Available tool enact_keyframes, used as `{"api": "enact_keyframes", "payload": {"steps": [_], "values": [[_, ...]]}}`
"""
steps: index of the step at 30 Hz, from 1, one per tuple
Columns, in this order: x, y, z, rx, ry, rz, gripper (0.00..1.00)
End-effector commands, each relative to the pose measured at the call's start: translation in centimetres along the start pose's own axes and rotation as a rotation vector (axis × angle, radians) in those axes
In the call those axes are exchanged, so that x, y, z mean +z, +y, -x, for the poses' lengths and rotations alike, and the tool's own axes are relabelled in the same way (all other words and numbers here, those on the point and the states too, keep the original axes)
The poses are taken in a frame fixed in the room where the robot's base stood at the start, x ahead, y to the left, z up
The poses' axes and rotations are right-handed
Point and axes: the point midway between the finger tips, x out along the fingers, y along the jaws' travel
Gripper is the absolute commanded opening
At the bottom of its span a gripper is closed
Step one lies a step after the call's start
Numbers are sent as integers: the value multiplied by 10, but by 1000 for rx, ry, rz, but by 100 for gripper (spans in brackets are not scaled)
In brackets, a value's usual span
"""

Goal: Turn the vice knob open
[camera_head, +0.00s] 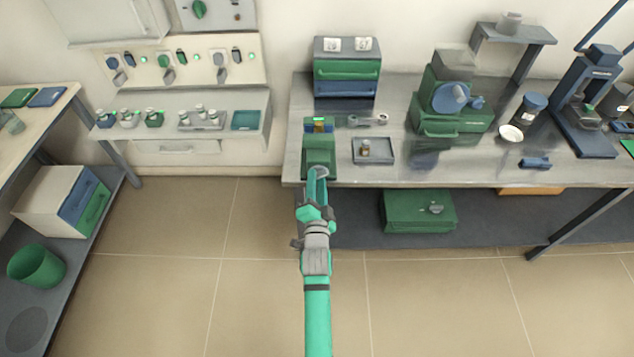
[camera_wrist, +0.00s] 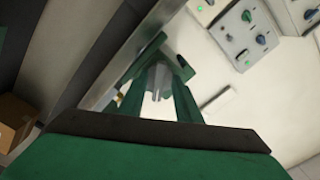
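The vice (camera_head: 319,158) appears as a green block at the front left edge of the steel bench, with a small brass-coloured piece on its top. My gripper (camera_head: 317,172) is in front of it, at the bench edge, and covers its lower front. In the wrist view my gripper's green fingers (camera_wrist: 158,88) are apart, with a narrow grey piece (camera_wrist: 158,76) between them. It may be the vice's knob or handle; I cannot tell whether the fingers touch it. The knob is not clearly visible in the head view.
The steel bench (camera_head: 405,178) holds a small grey tray (camera_head: 373,151) right of the vice and a green machine (camera_head: 450,108) farther right. A drawer box (camera_head: 347,70) stands behind. A green case (camera_head: 418,211) is on the lower shelf. Open floor lies left of the bench.

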Motion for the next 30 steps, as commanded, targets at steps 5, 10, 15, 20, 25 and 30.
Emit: {"api": "enact_keyframes", "payload": {"steps": [5, 10, 15, 20, 25, 30], "values": [[-1, 0, 0, 0, 1, 0, 7], [0, 0, 0, 0, -1, 0, 0], [1, 0, 0, 0, -2, 14, 0], [1, 0, 0, 0, -2, 63, 0], [1, 0, 0, 1, -2, 168, 0], [1, 1, 0, 1, -2, 316, 0]]}}
